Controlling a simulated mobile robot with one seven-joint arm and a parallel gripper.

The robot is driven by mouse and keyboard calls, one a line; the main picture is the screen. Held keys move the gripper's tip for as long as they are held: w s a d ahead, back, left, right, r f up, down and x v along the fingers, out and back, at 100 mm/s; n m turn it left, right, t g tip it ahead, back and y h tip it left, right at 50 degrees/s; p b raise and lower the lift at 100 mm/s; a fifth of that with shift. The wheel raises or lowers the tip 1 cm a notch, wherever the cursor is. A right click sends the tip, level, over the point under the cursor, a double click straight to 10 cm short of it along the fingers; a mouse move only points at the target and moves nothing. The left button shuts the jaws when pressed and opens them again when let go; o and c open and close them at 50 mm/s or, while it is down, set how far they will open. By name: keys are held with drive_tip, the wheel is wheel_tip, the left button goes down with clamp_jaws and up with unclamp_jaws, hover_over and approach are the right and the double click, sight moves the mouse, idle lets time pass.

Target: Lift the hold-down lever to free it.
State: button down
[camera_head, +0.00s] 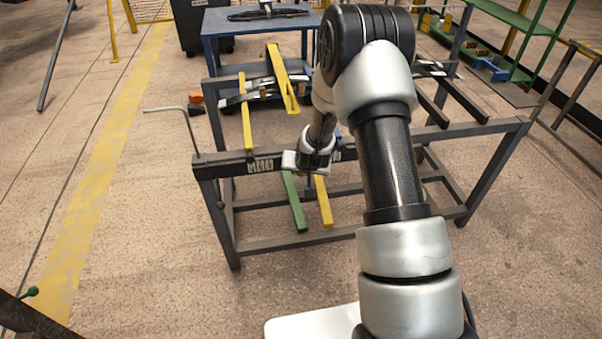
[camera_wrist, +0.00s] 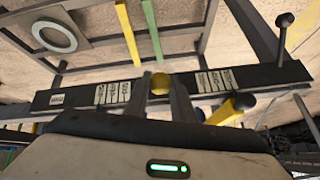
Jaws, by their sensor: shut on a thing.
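In the wrist view my gripper (camera_wrist: 160,88) has its two dark fingers on either side of a round yellow end. This looks like the end of the hold-down lever (camera_wrist: 160,82); the rest of it is hidden. It sits by the dark front rail (camera_wrist: 85,97) of the rack, between two groups of white labels. In the head view my gripper (camera_head: 308,160) is at the front rail of the rack. My arm covers much of the rack's middle, and the held end cannot be made out there.
Another yellow bar (camera_wrist: 228,109) lies close beside my gripper. Yellow bars (camera_head: 246,112) and a tilted yellow piece (camera_head: 284,80) stand at the rack's left. A bent grey rod (camera_head: 190,130) rises at its left corner. A blue table (camera_head: 262,22) stands behind.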

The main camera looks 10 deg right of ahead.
drive_tip(key=shift+w+r, duration=0.4)
drive_tip(key=c, duration=1.8)
unclamp_jaws()
drive_tip(key=shift+o, duration=1.4)
drive_tip(key=shift+a+f, duration=0.1)
drive_tip(key=shift+s+f, duration=0.1)
drive_tip(key=shift+s, duration=0.05)
drive_tip(key=p+v, duration=0.1)
drive_tip(key=v, duration=1.6)
drive_tip(key=shift+s+p, duration=0.3)
drive_tip(key=shift+p, duration=0.1)
